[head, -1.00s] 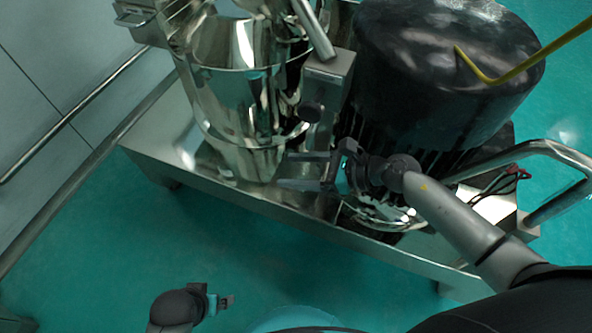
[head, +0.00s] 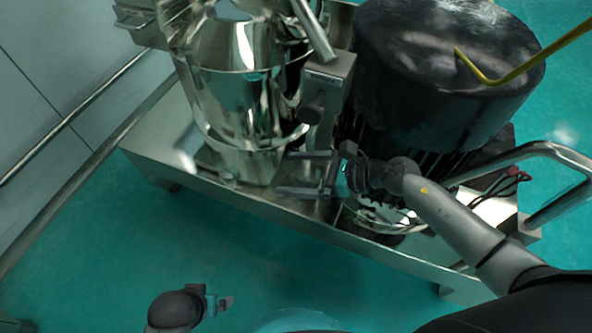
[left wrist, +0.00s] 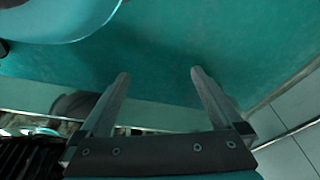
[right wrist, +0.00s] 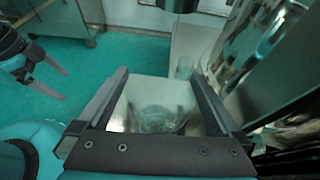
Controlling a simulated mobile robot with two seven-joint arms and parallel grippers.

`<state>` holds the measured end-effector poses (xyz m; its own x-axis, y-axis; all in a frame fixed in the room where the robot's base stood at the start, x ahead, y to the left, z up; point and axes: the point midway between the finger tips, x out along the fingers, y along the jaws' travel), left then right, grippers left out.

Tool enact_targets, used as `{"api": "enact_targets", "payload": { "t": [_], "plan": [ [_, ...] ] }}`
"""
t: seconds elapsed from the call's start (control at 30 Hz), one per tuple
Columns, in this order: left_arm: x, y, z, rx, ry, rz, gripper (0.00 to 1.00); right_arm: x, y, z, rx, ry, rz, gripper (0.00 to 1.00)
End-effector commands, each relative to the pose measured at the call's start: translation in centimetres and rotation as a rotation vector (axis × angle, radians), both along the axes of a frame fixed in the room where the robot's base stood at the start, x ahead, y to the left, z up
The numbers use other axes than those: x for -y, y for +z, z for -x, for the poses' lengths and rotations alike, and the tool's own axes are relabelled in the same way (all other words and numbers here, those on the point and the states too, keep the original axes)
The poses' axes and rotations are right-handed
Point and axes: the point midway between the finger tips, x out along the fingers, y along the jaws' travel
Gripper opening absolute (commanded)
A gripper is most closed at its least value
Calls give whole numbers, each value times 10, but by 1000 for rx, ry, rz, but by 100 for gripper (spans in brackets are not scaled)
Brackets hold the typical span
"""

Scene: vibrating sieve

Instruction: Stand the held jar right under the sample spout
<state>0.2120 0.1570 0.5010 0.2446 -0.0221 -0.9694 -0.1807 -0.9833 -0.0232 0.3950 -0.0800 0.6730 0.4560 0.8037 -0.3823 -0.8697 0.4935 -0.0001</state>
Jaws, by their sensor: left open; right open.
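My right gripper (head: 283,173) is open, low over the metal base plate, to the right of the shiny sieve vessel's foot. In the right wrist view, a clear, round, glass-like shape (right wrist: 158,116) shows between the open fingers (right wrist: 158,74); it looks like the jar, and I see no finger touching it. In the head view I cannot make the jar out clearly. A slanted metal tube (head: 314,32) comes down to a grey block above the gripper; I cannot tell whether it is the sample spout. My left gripper (head: 228,303) is open and empty over the floor.
The metal base plate (head: 270,203) carries the polished vessel (head: 240,100) and a large black drum-like motor (head: 430,95). A small clear cylinder (right wrist: 184,68) stands farther along the plate. The green floor in front is clear.

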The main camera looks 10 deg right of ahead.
Motion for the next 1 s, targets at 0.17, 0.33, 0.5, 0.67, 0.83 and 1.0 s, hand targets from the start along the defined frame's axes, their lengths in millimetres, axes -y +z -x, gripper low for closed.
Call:
{"api": "enact_targets", "payload": {
  "t": [0.17,0.33,0.5,0.67,0.83,1.0],
  "plan": [
    [-1,-1,2,1,0,0,100,5,5,3,-1,-1,3,100],
    [-3,-17,11,-27,-1,-6,100,36,18,21,-4,0,6,100],
    [-6,-28,17,-36,-2,-11,100,65,33,38,-3,0,4,100],
    [-9,-36,19,-34,-4,-14,100,84,42,49,-3,-1,2,100],
    [-10,-40,21,-34,-4,-15,100,95,47,54,-1,1,1,100],
    [-10,-42,21,-34,-4,-15,100,97,49,55,1,1,-1,100]
  ]
}}
